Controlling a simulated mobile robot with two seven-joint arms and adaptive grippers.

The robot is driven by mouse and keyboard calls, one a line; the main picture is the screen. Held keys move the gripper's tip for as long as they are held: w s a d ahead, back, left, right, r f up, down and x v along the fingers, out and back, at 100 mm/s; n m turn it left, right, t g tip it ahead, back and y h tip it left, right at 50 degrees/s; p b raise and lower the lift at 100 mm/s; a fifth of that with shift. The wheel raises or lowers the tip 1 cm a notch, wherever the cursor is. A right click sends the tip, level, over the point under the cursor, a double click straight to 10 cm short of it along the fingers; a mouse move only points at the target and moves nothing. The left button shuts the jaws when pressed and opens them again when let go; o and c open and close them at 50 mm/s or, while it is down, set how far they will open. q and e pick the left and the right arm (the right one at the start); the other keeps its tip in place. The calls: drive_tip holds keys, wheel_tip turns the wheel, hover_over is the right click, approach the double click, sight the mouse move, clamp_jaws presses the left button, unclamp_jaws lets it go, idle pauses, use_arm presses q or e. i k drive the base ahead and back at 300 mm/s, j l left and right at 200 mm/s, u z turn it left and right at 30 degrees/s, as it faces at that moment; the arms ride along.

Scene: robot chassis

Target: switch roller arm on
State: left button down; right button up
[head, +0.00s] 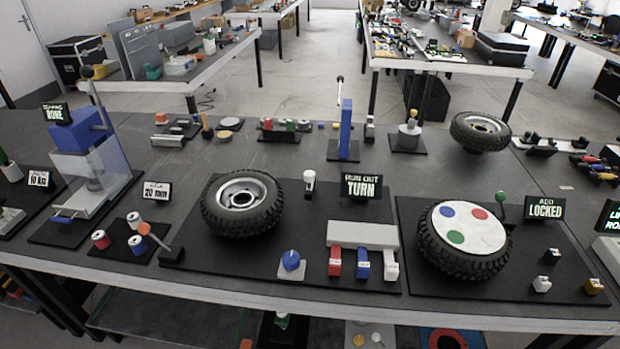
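At the right edge, a dark sign with green letters (608,218) is cut off by the frame; only the starts of its two lines show, seemingly "LI" and "RO". Below it is a pale grey housing (608,250), also cut off. No roller arm can be made out there, and its on or off position cannot be told. Neither my left nor my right gripper is in view.
Left of the housing stands a tyre with a white disc (468,226), beside a "LOCKED" sign (544,207) and small blocks (541,284). Another tyre (241,203), coloured switches (362,264) and a blue press (82,131) crowd the dark table (300,165).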

sight(309, 176)
drive_tip(key=k+l+z, duration=0.1)
drive_tip(key=l+z, duration=0.15)
drive_tip(key=l, duration=0.7)
drive_tip(key=l+z, duration=0.3)
drive_tip(key=l, duration=0.65)
